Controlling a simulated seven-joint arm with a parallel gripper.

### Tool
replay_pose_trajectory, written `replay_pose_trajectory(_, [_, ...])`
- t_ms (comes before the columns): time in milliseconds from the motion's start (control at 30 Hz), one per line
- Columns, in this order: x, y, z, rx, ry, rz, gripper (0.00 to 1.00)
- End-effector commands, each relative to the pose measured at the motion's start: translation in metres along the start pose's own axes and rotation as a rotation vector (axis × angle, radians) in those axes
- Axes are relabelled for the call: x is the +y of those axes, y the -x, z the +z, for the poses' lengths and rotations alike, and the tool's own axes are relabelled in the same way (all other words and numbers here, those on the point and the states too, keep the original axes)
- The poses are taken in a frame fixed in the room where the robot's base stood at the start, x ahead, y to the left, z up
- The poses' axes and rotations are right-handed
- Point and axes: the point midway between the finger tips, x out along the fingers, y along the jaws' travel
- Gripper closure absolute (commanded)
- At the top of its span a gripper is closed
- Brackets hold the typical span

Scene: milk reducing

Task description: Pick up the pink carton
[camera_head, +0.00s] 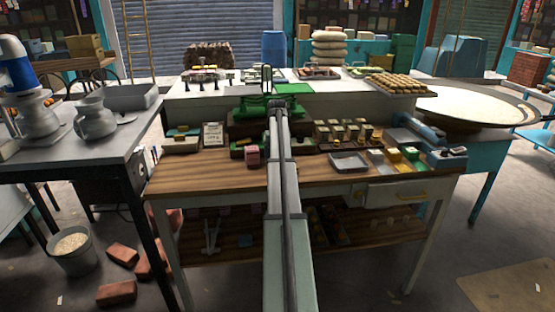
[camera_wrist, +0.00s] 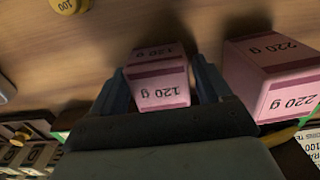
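In the wrist view, a small pink carton (camera_wrist: 160,84) marked 120 g stands between the two fingers of my gripper (camera_wrist: 160,75). One finger is close along each side of it, and I cannot tell whether they touch it. A larger pink carton (camera_wrist: 275,80) marked 220 g stands to the right, outside the right finger. In the head view, one pink carton (camera_head: 252,155) shows on the wooden table, just left of my arm. I cannot tell which of the two it is. My fingers are hidden behind my arm there.
The wooden table (camera_head: 215,185) is free along its front. A grey tray (camera_head: 349,162) and coloured boxes stand to the right. A green scale (camera_head: 256,108) stands behind. In the wrist view, a round yellow piece (camera_wrist: 68,6) marked 100 lies at the upper left.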

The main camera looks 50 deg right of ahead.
Motion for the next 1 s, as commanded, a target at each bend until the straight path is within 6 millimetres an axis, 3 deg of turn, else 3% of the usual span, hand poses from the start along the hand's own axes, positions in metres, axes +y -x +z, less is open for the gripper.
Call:
replay_pose_trajectory(500, [0.000, 0.000, 0.000, 0.000, 0.000, 0.000, 0.70])
replay_pose_trajectory(767, [0.000, 0.003, 0.000, 0.000, 0.000, 0.000, 0.71])
replay_pose_trajectory(1000, [0.000, 0.034, -0.001, 0.002, 0.000, 0.000, 0.71])
